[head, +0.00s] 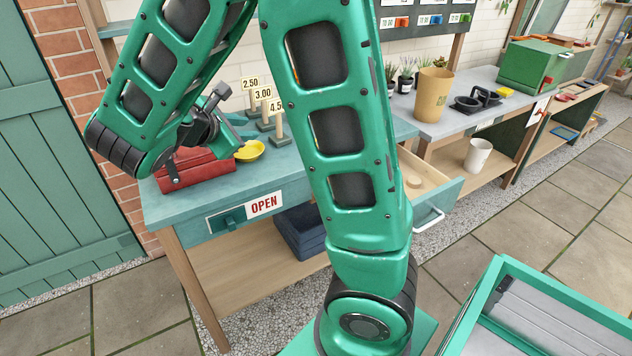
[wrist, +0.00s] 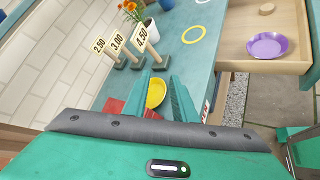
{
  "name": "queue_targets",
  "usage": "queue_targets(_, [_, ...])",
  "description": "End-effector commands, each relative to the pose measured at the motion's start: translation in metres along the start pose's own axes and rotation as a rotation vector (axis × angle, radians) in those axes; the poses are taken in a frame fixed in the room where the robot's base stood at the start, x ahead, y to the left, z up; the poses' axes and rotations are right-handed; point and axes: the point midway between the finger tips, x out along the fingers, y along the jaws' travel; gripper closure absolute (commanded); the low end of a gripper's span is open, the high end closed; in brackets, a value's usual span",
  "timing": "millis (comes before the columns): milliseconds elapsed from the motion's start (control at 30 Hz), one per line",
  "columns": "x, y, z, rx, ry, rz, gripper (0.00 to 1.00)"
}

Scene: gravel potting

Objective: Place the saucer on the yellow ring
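A yellow saucer (head: 250,151) is on the teal counter beside a red box, at its right end. In the wrist view the yellow saucer (wrist: 156,92) shows between and beyond my two fingers. My gripper (wrist: 161,80) is open, with a gap between its fingers; whether they touch the saucer I cannot tell. A purple saucer (wrist: 267,46) lies in the open wooden drawer (wrist: 290,65); my arm hides it in the head view. The yellow ring (wrist: 195,34) lies flat and empty on the counter, between the price signs and the drawer; my arm hides it in the head view.
Price signs on posts (head: 263,96) stand behind the saucer, close to my gripper. The red box (head: 195,167) sits under my wrist. A flower pot (wrist: 134,25) stands behind the signs. A second, white ring (wrist: 203,1) lies farther off. The counter around the yellow ring is clear.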

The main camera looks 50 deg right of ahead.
Motion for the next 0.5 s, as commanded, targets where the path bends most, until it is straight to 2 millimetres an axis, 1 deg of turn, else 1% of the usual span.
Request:
queue_targets(33, [0.012, -0.017, 0.019, 0.113, 0.013, -0.073, 0.75])
queue_targets(67, [0.018, -0.029, 0.027, 0.189, 0.025, -0.124, 0.75])
queue_targets(100, [0.025, -0.048, 0.038, 0.298, 0.038, -0.197, 0.75])
queue_targets(167, [0.031, -0.076, 0.052, 0.465, 0.053, -0.31, 0.75])
queue_targets(200, [0.032, -0.095, 0.061, 0.574, 0.058, -0.385, 0.75])
queue_targets(233, [0.032, -0.109, 0.066, 0.654, 0.061, -0.441, 0.75])
queue_targets(300, [0.027, -0.14, 0.078, 0.838, 0.057, -0.572, 0.75])
queue_targets(367, [0.019, -0.165, 0.085, 0.989, 0.048, -0.683, 0.75])
queue_targets(400, [0.011, -0.18, 0.089, 1.086, 0.039, -0.755, 0.75])
queue_targets(467, [-0.002, -0.202, 0.093, 1.218, 0.021, -0.86, 0.75])
queue_targets(500, [-0.011, -0.213, 0.095, 1.297, 0.008, -0.925, 0.75])
